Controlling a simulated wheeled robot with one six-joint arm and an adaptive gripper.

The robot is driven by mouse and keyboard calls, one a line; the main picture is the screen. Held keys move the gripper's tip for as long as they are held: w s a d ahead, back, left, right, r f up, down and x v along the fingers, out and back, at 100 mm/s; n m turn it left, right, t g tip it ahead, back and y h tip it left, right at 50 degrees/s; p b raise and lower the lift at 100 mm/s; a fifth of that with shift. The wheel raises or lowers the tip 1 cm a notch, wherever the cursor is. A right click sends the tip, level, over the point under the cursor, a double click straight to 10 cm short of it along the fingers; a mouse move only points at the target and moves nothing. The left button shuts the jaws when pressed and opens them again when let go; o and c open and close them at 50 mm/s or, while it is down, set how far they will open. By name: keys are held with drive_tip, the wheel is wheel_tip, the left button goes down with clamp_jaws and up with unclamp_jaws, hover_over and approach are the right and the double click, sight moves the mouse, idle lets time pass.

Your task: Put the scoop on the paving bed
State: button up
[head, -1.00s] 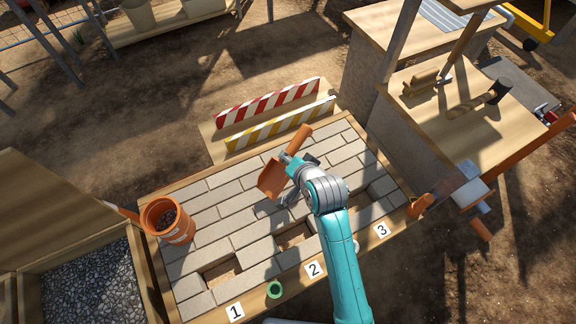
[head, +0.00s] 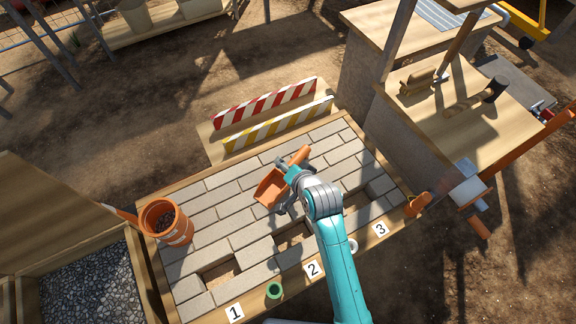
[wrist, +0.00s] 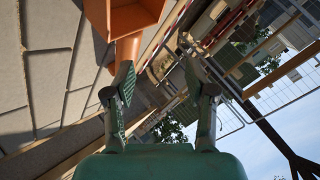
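The orange scoop (head: 270,187) appears to rest on the far middle part of the grey paving bed (head: 222,199), its handle pointing away to the upper right. My gripper (head: 287,190) is low over the bed beside the scoop and partly hides it. In the wrist view my gripper (wrist: 161,80) has its two fingers spread apart with an empty gap between them. The scoop (wrist: 126,22) is at the top there, its handle ending close to the left finger. I cannot tell whether the finger touches the handle.
An orange bucket (head: 166,222) stands on the bed's left side. A green ring-like item (head: 274,291) sits on the front edge near labels 1 and 2. Striped barriers (head: 266,103) stand behind the bed. A workbench with a mallet (head: 478,96) is at right. The bed has open gaps.

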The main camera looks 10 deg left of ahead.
drive_tip(key=shift+s+r, duration=0.15)
drive_tip(key=shift+r, duration=0.1)
drive_tip(key=v, duration=1.1)
drive_tip(key=shift+s+d+r, duration=0.15)
drive_tip(key=shift+s+r, duration=0.05)
drive_tip(key=shift+r, duration=0.05)
drive_tip(key=s+d+f+n+t+h, duration=0.1)
drive_tip(key=s+d+f+t+h, duration=0.3)
drive_tip(key=s+d, duration=0.9)
drive_tip(key=s+d+r+n+t, duration=0.1)
drive_tip(key=s+r, duration=0.3)
drive_tip(key=s, duration=0.5)
drive_tip(key=s+d+r+n+h, duration=0.1)
drive_tip(key=s+d+r, duration=0.3)
drive_tip(key=s, duration=0.5)
drive_tip(key=shift+s+n+t, duration=0.2)
drive_tip(key=shift+n+t, duration=0.2)
drive_tip(key=shift+n, duration=0.3)
